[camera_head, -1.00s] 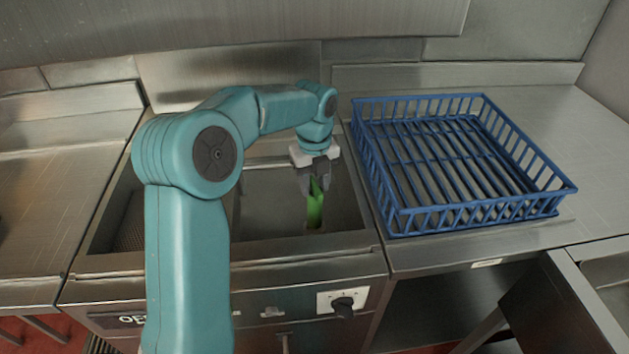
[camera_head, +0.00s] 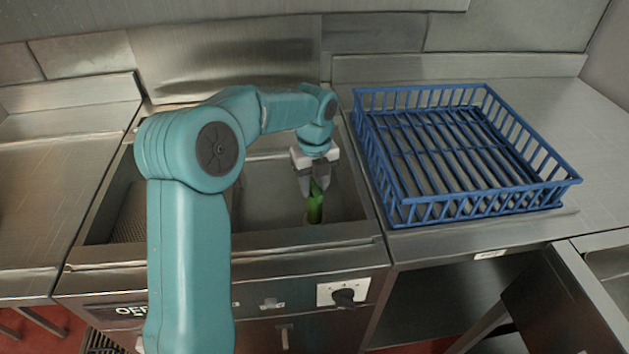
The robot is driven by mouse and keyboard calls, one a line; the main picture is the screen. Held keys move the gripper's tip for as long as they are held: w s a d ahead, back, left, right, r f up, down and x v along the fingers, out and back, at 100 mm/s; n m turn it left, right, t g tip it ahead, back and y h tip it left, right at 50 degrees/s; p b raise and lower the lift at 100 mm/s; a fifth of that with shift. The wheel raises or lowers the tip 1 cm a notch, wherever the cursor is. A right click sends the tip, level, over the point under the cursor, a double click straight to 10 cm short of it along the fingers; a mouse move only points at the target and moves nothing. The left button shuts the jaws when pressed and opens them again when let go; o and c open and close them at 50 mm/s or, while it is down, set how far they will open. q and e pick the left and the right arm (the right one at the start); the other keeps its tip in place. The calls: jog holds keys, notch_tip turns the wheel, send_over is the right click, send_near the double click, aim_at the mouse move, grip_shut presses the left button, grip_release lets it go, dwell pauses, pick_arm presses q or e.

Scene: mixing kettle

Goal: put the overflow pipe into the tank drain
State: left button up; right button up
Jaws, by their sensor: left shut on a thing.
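The green overflow pipe (camera_head: 315,208) stands roughly upright inside the steel tank (camera_head: 262,190), near its right front corner. My left gripper (camera_head: 314,186) reaches down into the tank from above and is shut on the pipe's upper end. The pipe's lower end is close to the tank floor. The drain is not clear to see, so I cannot tell whether the pipe sits in it. My left arm hides part of the tank's left and front. My right gripper is not in view.
A blue wire basket (camera_head: 400,222) stands on the steel counter (camera_head: 590,130) just right of the tank. A black knob (camera_head: 343,298) sits on the tank's front panel. An open steel door or drawer (camera_head: 570,295) juts out at the lower right.

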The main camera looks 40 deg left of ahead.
pick_arm(q)
jog(key=shift+f, duration=0.15)
dwell(0.4)
jog(key=o, duration=1.7)
jog(key=shift+r+p, duration=3.45)
jog(key=shift+r, duration=0.15)
jog(key=shift+f, duration=0.1)
jog(key=shift+s, duration=0.1)
